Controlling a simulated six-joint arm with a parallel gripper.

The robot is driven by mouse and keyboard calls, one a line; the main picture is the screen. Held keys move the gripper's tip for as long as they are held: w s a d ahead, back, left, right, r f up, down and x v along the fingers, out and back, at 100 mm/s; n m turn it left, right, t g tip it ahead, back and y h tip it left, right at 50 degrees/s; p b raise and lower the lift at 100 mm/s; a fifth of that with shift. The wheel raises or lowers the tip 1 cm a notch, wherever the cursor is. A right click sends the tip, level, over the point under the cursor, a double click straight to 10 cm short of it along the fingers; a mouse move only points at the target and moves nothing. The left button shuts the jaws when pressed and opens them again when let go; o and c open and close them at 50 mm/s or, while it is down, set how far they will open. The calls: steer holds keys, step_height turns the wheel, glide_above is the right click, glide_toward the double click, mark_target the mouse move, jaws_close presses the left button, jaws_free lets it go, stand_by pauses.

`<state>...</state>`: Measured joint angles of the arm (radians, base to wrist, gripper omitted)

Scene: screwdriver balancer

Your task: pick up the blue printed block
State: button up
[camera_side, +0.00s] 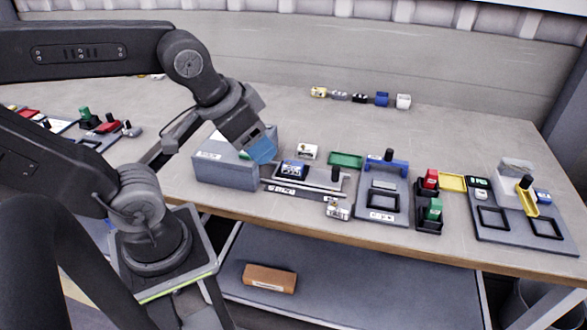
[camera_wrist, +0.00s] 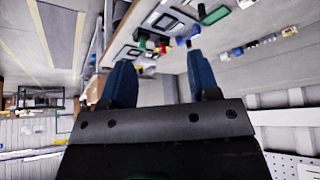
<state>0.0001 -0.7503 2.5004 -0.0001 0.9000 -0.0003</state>
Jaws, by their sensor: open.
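A plain blue block (camera_side: 382,99) stands in the back row, and a small blue piece (camera_side: 543,196) lies at the far right. My gripper (camera_side: 262,151) points down and right above the grey box, short of the printed block and apart from it. In the wrist view my gripper (camera_wrist: 158,58) shows two blue fingers spread wide with nothing held between them. I cannot surely pick out the printed block in that view.
A grey open box (camera_side: 222,172) stands below my gripper. A white piece (camera_side: 307,151) and a green tray (camera_side: 346,160) lie close behind the printed block. A fixture with a blue bridge (camera_side: 386,166) stands to the right. The table behind is mostly clear.

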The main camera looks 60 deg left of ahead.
stand_by(0.3)
steer(key=o, duration=0.7)
steer(key=n+g+y, duration=0.1)
steer(key=n+g, duration=0.4)
steer(key=n, duration=0.4)
glide_above(293, 164)
steer(key=f, duration=2.1)
steer(key=shift+s+d, duration=0.2)
steer(key=shift+s, duration=0.15)
steer(key=shift+w+a+f, duration=0.1)
steer(key=shift+w+f, duration=0.05)
steer(key=shift+f, duration=1.3)
steer(key=shift+w+f, duration=0.15)
steer(key=shift+f, duration=1.25)
